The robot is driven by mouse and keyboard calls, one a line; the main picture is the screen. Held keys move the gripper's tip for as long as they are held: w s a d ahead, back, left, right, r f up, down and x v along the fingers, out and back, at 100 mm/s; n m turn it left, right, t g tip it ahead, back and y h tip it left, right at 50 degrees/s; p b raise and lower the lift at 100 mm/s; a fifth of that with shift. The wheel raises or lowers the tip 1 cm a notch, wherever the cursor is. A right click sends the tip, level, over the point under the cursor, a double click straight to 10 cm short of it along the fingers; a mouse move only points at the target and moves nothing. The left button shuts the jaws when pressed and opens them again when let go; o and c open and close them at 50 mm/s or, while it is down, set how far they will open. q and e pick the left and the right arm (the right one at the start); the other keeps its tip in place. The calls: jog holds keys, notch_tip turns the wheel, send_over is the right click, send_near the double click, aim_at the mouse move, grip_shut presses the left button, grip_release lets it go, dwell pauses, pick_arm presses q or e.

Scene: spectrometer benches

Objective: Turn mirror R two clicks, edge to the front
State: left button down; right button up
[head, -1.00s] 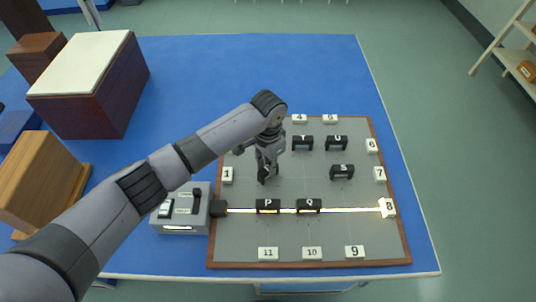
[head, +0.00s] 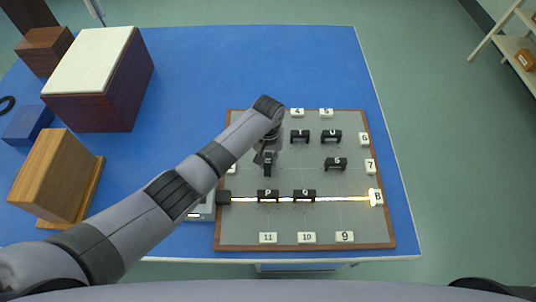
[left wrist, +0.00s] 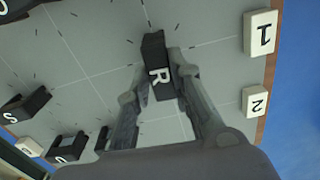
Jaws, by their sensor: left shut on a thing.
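Mirror R, a small black block with a white letter R, stands on the grey board between my left gripper's fingers in the left wrist view (left wrist: 158,76). In the head view mirror R (head: 268,163) is partly covered by my left gripper (head: 265,154), and its narrow side seems to face the front. My left gripper (left wrist: 160,66) is shut on mirror R, one finger on each side. Its exact click position cannot be read. My right gripper is not in view.
A bright beam runs from the source box (head: 223,198) along mirrors P (head: 267,196) and Q (head: 304,195) to marker 8 (head: 376,197). Mirrors T (head: 300,136), U (head: 331,136) and S (head: 335,164) stand to the right. Numbered markers line the board (head: 350,220).

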aim_at(268, 160)
pick_arm(q)
jog(key=shift+n, duration=0.4)
jog(key=c, duration=1.4)
grip_release()
jog(key=shift+c, duration=0.2)
jog(key=shift+r, duration=0.1)
notch_tip(268, 160, up, 12)
